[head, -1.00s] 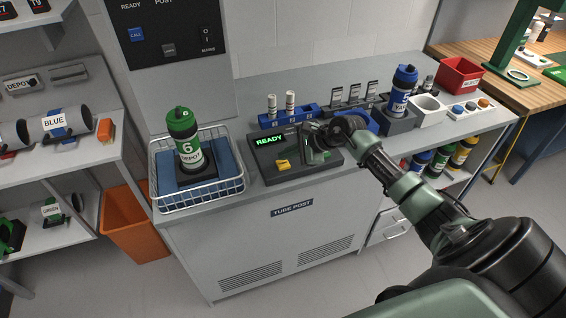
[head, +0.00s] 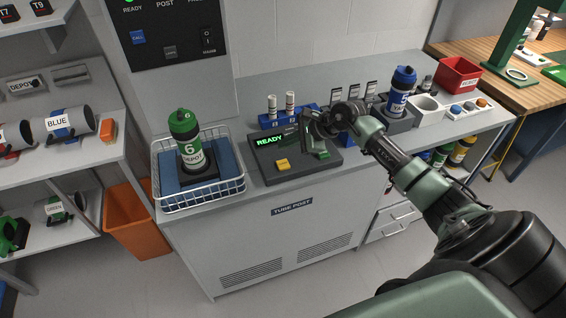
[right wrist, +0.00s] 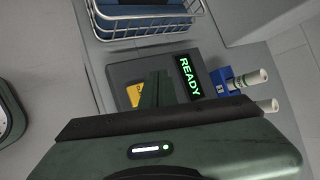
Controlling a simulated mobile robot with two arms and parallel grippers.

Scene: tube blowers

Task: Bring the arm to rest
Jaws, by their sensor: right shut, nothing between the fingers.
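My right gripper (head: 318,150) is shut and empty. It hangs over the right part of the dark console with the READY display (head: 270,141) on the tube post counter. In the right wrist view its closed green fingers (right wrist: 155,88) lie in front of the console, partly covering the yellow button (right wrist: 133,94). The yellow button (head: 282,164) is clear in the head view. A green capsule marked 6 DEPOT (head: 187,140) stands upright on the blue pad in the wire basket (head: 222,190), left of the console. My left gripper is not in view.
Behind the console is a blue rack (head: 270,122) with two white tubes. To the right are a blue capsule (head: 400,92), a white cup holder (head: 427,110) and a red bin (head: 459,75). Shelves stand at left, with an orange bin (head: 140,222) on the floor.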

